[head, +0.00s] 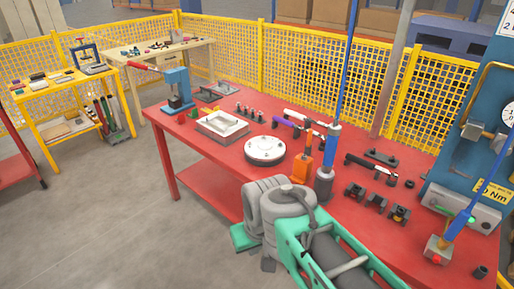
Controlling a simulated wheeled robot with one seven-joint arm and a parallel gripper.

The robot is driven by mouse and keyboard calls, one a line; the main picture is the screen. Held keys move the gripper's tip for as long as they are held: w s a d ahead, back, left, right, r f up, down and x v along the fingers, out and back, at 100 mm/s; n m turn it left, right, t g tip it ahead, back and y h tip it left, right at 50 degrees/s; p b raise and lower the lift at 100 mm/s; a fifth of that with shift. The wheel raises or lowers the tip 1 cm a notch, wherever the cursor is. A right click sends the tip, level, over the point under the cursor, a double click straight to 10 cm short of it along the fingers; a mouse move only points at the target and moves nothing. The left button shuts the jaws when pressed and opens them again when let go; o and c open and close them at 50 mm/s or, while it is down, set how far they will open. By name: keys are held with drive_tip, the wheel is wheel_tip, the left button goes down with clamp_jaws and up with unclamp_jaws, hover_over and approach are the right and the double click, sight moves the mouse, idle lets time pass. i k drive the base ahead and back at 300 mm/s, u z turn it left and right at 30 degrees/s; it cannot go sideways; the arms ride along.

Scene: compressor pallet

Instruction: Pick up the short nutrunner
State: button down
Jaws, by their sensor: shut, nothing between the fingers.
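Several elongated hand tools lie or stand on the red workbench (235,150), and I cannot tell for certain which is the short nutrunner. One has a purple handle (284,123); a white and dark one (298,117) lies close behind it. A black and white one (372,166) lies farther right. An orange tool (301,160) stands upright near the front edge, beside a blue and grey tool (327,165) under a blue pole or line. My grey and green arm fills the bottom centre and hides part of the bench front.
A round white part (265,150) and a square metal tray (222,125) lie left of the tools. A blue press (178,90) stands at the far left end. Dark fixtures (376,202) and a blue station (465,155) are at right. Yellow mesh fencing (300,70) runs behind.

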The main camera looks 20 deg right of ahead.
sight(326, 172)
drive_tip(key=z, duration=0.7)
drive_tip(key=k, duration=0.55)
drive_tip(key=u, duration=0.9)
drive_tip(key=i, duration=0.95)
drive_tip(key=z, duration=0.1)
